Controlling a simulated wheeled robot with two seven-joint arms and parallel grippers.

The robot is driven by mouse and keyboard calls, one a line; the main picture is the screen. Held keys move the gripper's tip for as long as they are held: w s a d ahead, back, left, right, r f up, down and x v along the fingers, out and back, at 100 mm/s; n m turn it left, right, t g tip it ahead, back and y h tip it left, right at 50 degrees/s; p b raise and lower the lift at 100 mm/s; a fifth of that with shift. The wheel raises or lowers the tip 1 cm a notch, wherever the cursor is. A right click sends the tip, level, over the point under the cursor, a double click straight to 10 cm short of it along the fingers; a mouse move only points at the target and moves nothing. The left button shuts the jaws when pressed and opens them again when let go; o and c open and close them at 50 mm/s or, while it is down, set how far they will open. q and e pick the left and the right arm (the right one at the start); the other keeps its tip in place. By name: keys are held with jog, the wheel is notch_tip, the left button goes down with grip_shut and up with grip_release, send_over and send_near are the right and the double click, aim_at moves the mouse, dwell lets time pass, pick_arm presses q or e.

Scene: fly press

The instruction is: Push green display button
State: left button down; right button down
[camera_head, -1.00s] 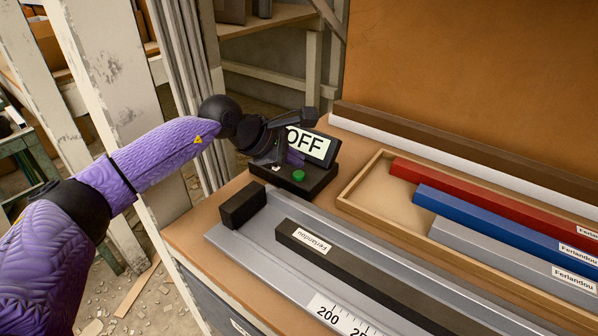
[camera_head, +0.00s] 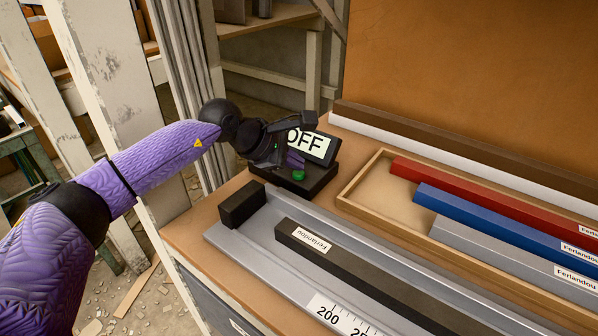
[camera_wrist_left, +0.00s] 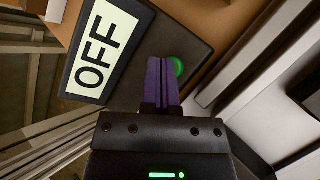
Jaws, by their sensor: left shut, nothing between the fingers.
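The green button (camera_head: 298,175) sits on top of that base, in front of the screen. In the left wrist view the green button (camera_wrist_left: 178,66) shows just right of the fingertips, partly hidden by them. My left gripper (camera_head: 295,158) is shut and empty, its purple fingers pointing down at the base close to the button. In the wrist view the shut fingers (camera_wrist_left: 161,75) lie together. Contact with the button cannot be told. My right gripper is not in view.
A grey metal rail (camera_head: 222,240) with a black bar (camera_head: 345,262) lies in front. A wooden tray (camera_head: 352,203) holds red (camera_head: 480,191), blue (camera_head: 490,217) and grey bars to the right. White and brown strips lie along the back board.

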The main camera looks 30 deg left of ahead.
pick_arm(q)
jog(key=shift+f, duration=0.15)
jog(key=shift+f, duration=0.2)
dwell(0.5)
jog(key=shift+r+p, duration=0.5)
jog(key=shift+r, duration=0.45)
jog(key=shift+f, duration=0.1)
